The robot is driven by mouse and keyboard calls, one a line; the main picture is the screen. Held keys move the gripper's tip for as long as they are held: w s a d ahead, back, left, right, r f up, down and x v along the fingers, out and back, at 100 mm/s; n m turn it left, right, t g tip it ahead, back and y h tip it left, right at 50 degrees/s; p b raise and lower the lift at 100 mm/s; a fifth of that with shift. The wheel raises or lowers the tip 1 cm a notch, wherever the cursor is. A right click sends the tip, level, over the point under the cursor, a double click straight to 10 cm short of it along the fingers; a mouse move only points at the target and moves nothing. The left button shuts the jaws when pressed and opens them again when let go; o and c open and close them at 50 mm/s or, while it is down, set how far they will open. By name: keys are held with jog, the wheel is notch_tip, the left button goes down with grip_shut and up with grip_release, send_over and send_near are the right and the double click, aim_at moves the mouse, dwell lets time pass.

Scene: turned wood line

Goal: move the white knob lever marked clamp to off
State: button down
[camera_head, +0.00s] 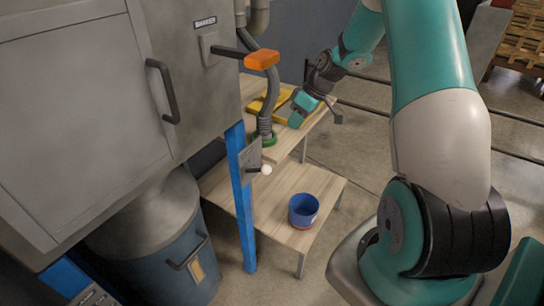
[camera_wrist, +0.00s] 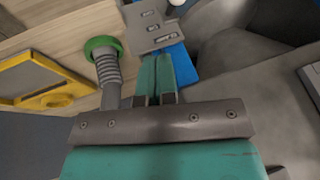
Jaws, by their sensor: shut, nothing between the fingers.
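The white knob (camera_head: 266,169) sits on a small grey plate (camera_head: 249,158) fixed to a blue post. In the wrist view, the white knob (camera_wrist: 176,2) is cut off by the top edge. The grey plate (camera_wrist: 140,36) there carries several small labels, too small to read. My gripper (camera_head: 294,120) is shut and empty, above and to the right of the plate in the head view. In the wrist view, my gripper's fingers (camera_wrist: 157,62) point at the plate's lower edge, apart from the knob. I cannot tell whether they touch the plate.
An orange-handled lever (camera_head: 262,60) sticks out from the grey cabinet (camera_head: 75,100). A grey hose with a green collar (camera_head: 263,138) hangs beside the plate. A yellow tray (camera_head: 262,105) lies on the wooden bench, and a blue pot (camera_head: 303,210) stands on the lower shelf.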

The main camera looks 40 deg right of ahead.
jog(key=p, duration=0.3)
send_near(258, 170)
jog(key=d, duration=0.3)
jog(key=a+f, duration=0.2)
jog(key=f, duration=0.1)
jog(key=a+f+p, duration=0.1)
jog(key=shift+f, duration=0.2)
